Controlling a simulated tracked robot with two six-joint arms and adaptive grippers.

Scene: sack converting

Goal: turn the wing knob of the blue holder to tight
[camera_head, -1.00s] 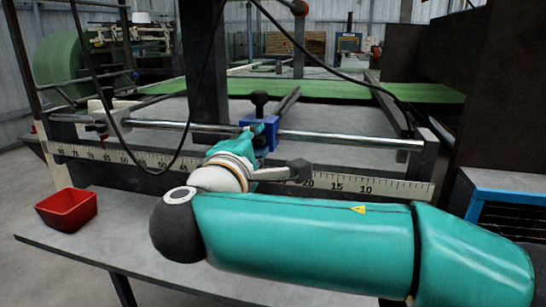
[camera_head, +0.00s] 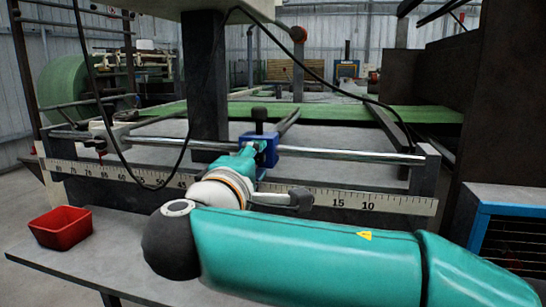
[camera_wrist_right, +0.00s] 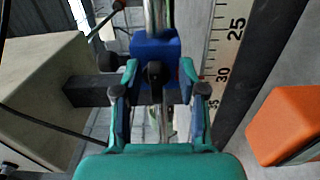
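The blue holder (camera_head: 265,149) sits on the shiny rail, with a black knob (camera_head: 259,116) standing up from its top. In the right wrist view the blue holder (camera_wrist_right: 152,47) lies straight ahead, and a black wing knob (camera_wrist_right: 154,74) on its face points at the camera. My right gripper (camera_wrist_right: 160,91) is open, one finger on each side of this knob, with gaps visible between fingers and knob. In the head view my right gripper (camera_head: 246,158) reaches the holder's near side and hides the wing knob. My left gripper is not in view.
A white number scale (camera_head: 370,202) runs along the frame below the rail (camera_head: 345,154). A red bin (camera_head: 61,228) stands on the grey table at left. A dark upright post (camera_head: 205,75) and a hanging black cable are close behind and beside the gripper.

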